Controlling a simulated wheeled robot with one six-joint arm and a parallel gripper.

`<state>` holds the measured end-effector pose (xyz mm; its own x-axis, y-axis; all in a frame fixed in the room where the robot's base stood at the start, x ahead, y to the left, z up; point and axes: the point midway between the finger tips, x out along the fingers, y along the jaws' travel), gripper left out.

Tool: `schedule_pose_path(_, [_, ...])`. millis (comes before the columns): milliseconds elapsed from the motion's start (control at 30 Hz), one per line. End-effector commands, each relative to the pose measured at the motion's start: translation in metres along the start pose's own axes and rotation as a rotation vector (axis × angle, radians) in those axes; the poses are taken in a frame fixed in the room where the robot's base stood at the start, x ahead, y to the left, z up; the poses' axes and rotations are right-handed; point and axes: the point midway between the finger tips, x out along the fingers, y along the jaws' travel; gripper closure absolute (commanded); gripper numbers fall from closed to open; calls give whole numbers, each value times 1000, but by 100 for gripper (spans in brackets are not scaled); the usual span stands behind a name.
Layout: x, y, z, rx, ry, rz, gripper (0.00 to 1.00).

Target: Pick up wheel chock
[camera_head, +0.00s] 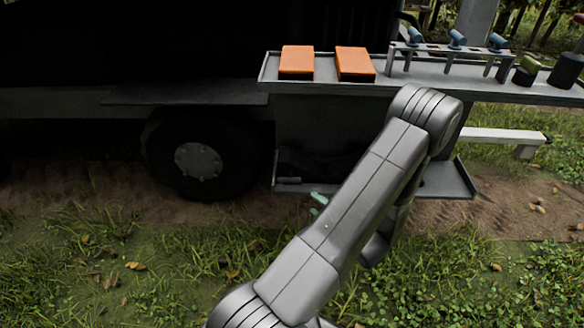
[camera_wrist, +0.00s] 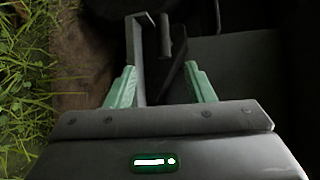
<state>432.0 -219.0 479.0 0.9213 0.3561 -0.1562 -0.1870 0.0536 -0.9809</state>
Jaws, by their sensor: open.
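My gripper (camera_wrist: 161,78) is open in the wrist view, with its two green fingers spread apart. A dark wedge-like shape (camera_wrist: 173,82), which looks like the wheel chock, shows between and beyond the fingers; I cannot tell whether they touch it. In the head view my gripper (camera_head: 318,203) shows only as small green fingers beside my arm, at the front edge of the low shelf (camera_head: 290,187). Dark shapes lie in shadow on that shelf, and the chock cannot be made out clearly there.
A grey shelf lip (camera_wrist: 138,55) and a short dark cylinder (camera_wrist: 165,35) are close to the fingers. The truck wheel (camera_head: 198,160) stands left of the low shelf. Above is a table (camera_head: 430,78) with two orange boxes (camera_head: 297,62). Grass and soil lie in front.

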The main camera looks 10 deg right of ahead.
Motion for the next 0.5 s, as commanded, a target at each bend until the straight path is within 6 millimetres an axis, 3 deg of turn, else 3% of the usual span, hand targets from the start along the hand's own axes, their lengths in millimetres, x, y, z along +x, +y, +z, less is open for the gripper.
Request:
schedule_pose_path(300, [53, 1, 1, -2, -5, 0, 51])
schedule_pose_path(500, [79, 0, 1, 0, -3, 0, 51])
